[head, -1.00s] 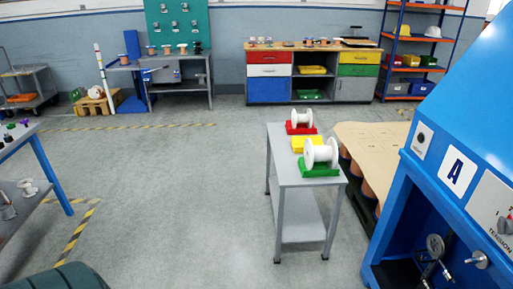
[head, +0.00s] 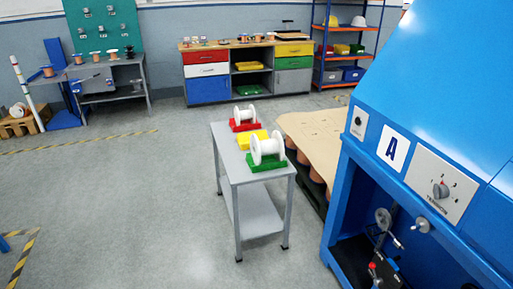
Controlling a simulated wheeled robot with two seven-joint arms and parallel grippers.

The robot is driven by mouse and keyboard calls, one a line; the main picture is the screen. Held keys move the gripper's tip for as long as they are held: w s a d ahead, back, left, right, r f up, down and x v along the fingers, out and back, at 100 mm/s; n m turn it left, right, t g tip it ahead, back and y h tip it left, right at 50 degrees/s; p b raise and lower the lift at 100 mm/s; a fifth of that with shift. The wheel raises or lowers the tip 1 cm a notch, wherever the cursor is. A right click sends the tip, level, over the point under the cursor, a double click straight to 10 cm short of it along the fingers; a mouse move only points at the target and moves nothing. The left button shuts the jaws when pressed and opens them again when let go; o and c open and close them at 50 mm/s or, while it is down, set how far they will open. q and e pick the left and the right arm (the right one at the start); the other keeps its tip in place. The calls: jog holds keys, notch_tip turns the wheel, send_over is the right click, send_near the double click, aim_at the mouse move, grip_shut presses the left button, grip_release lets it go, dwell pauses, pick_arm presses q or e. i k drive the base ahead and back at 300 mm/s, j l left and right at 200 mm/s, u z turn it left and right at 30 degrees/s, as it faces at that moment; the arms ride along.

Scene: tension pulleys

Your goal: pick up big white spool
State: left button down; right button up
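A big white spool (head: 268,148) lies on its side in a green holder (head: 266,163) at the near end of a small grey table (head: 228,160). A second white spool (head: 245,115), smaller in the picture, sits in a red holder (head: 244,126) at the table's far end. Neither of my grippers shows in the head view.
A large blue machine (head: 420,100) marked A stands close on the right. A pallet with a brown sheet on top (head: 312,138) stands between it and the table. The floor (head: 130,210) left of the table is clear. A workbench (head: 208,75) and shelves (head: 340,45) line the back wall.

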aim_at(275, 146)
jog(key=i+j+z, duration=0.15)
jog(key=i, duration=0.4)
jog(key=i+j+z, duration=0.1)
jog(key=i, duration=0.45)
jog(key=i+j+z, duration=0.15)
jog(key=i, duration=0.35)
jog(key=i+j+z, duration=0.1)
jog(key=i+j, duration=0.15)
jog(key=i, duration=0.3)
